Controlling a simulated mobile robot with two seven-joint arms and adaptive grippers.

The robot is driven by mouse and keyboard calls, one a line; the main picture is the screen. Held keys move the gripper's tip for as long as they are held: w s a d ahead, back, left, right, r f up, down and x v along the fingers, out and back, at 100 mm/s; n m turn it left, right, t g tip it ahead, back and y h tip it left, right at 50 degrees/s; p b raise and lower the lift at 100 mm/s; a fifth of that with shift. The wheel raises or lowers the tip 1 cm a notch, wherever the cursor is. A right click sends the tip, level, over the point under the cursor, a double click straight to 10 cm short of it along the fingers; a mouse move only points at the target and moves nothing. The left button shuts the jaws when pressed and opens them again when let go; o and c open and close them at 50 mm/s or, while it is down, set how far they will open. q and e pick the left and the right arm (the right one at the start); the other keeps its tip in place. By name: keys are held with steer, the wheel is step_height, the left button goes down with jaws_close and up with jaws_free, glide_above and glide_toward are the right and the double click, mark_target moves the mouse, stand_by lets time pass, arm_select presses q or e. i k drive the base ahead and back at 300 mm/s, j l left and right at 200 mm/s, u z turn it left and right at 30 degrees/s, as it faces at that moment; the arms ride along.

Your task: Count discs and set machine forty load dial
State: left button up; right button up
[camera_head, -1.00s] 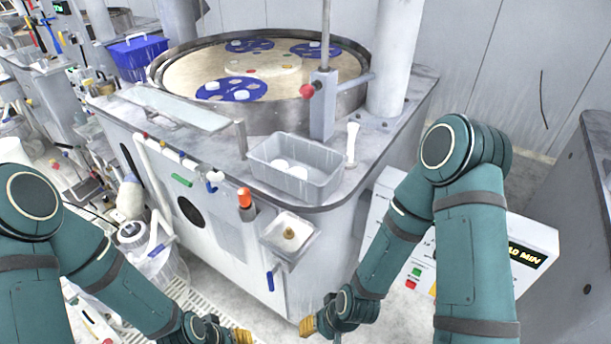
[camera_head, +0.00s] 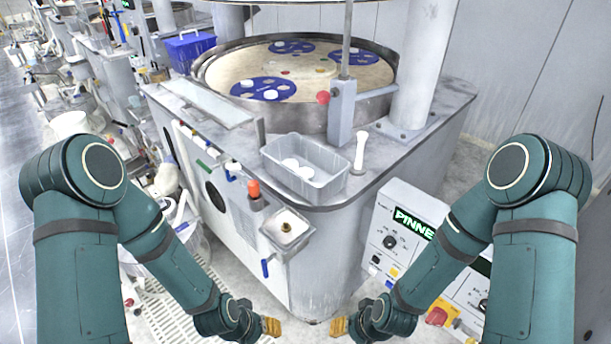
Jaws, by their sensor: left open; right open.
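A polishing machine has a round tan platen (camera_head: 318,78) carrying blue carriers, such as the front blue carrier (camera_head: 252,88) with white discs on it. A grey bin (camera_head: 322,188) on the machine's front corner holds a few white discs (camera_head: 297,168). A control box (camera_head: 408,200) at right has a green display (camera_head: 413,223) reading "PINNE", cut off by my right arm. It has one black dial (camera_head: 390,242) and another dial (camera_head: 484,305) lower right; no load label is legible. My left gripper (camera_head: 272,327) and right gripper (camera_head: 338,326) are open and empty, low before the machine, apart from it.
A small tray (camera_head: 287,230) with a brass piece and an orange-capped item (camera_head: 254,190) stick out from the machine's front. A white pestle-like piece (camera_head: 360,152) stands beside the bin. A blue basket (camera_head: 190,47) sits behind. More machines line the left; open floor shows far left.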

mark_target(388, 242)
steer(key=i+z, duration=0.2)
steer(key=z, duration=0.25)
steer(key=i+j+z, duration=0.15)
steer(key=z, duration=0.3)
